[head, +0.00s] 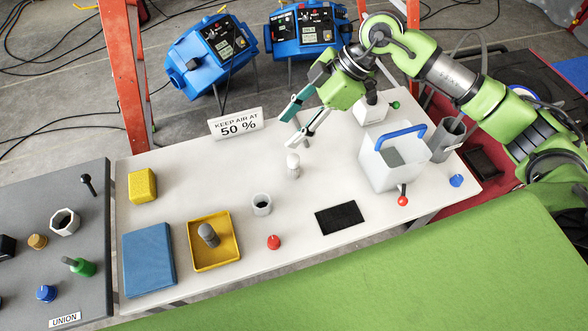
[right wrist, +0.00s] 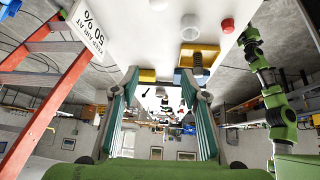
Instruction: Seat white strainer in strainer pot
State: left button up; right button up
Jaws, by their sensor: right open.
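The white strainer (head: 293,166) stands on the white table near its middle. It also shows at the top of the right wrist view (right wrist: 158,4), cut by the edge. The grey round cup (head: 262,205), which looks like the strainer pot, stands to its left and nearer. It also shows in the right wrist view (right wrist: 190,27) and looks empty. My right gripper (head: 290,131) is open and empty, above and beyond the strainer, apart from it. My left gripper does not show clearly in either view.
A yellow tray (head: 196,264) holds a grey knobbed piece (head: 208,235). A red knob (head: 274,242), black mat (head: 339,218) and white container with a blue handle (head: 377,178) stand around. A sign (head: 236,123) is at the far edge.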

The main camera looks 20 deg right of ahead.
aim_at(295, 158)
jog(key=d+f+m+h, duration=0.2)
jog(key=d+f+h, duration=0.1)
jog(key=d, duration=0.2)
jog(key=p+x, duration=0.2)
jog(key=x, duration=0.5)
jog(key=shift+d+f, duration=0.1)
jog(key=shift+f, duration=0.55)
jog(key=shift+a+f+p, duration=0.25)
jog(key=shift+a+p, duration=0.1)
jog(key=shift+p, duration=0.05)
jog(key=p+x, duration=0.1)
jog(key=x, duration=0.2)
jog(key=shift+w+f, duration=0.2)
jog(key=shift+f, duration=0.1)
jog(key=shift+a+f+p, duration=0.2)
jog(key=shift+f+p, duration=0.1)
jog(key=shift+f, duration=0.15)
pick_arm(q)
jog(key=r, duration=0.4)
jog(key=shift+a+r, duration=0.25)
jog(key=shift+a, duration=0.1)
pick_arm(e)
grip_shut()
